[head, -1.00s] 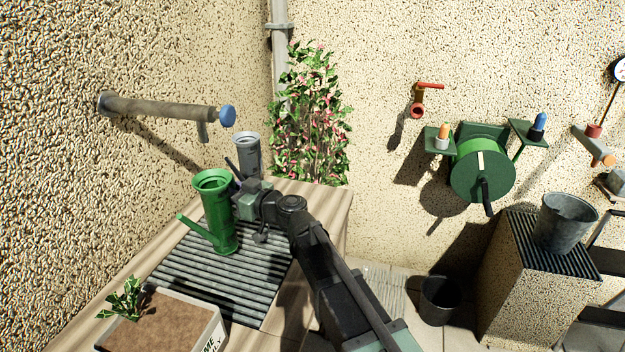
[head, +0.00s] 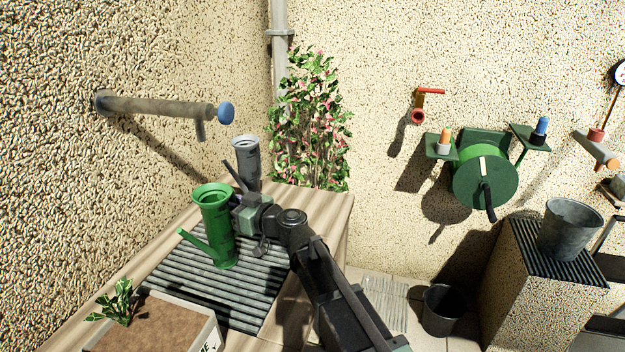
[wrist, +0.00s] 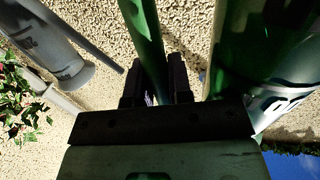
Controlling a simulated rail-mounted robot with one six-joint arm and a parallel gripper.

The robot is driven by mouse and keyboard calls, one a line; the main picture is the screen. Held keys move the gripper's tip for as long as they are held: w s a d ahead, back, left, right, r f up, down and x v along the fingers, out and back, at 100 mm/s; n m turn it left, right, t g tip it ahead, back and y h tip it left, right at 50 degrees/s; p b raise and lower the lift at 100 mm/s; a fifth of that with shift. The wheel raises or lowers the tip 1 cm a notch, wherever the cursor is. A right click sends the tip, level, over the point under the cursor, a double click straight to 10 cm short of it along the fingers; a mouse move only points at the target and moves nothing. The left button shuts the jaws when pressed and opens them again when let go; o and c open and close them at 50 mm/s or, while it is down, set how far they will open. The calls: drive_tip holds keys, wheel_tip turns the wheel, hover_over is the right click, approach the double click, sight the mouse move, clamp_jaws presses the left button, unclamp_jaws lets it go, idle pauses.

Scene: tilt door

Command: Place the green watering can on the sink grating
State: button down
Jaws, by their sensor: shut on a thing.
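The green watering can (head: 218,228) is upright, with its spout pointing left. My gripper (head: 238,214) is shut on its handle, on the can's right side. In the wrist view, the green handle (wrist: 143,35) runs between my dark fingers (wrist: 156,82), and the can's body (wrist: 262,60) is at the right. The sink grating (head: 252,295) is set in the wooden counter. The can's base appears over the grating's slats; I cannot tell whether it touches them.
A grey watering can (head: 246,160) stands behind the green one, near my gripper. A pipe with a blue knob (head: 160,108) juts from the wall above. A planter (head: 150,325) stands at the counter's front. A second grating with a bucket (head: 570,228) is at the right.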

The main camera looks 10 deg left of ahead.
drive_tip(key=shift+f+b, duration=0.3)
drive_tip(key=c, duration=1)
unclamp_jaws()
drive_tip(key=shift+o, duration=0.2)
drive_tip(key=v, duration=1)
drive_tip(key=shift+d, duration=0.35)
drive_tip(key=shift+s, duration=0.1)
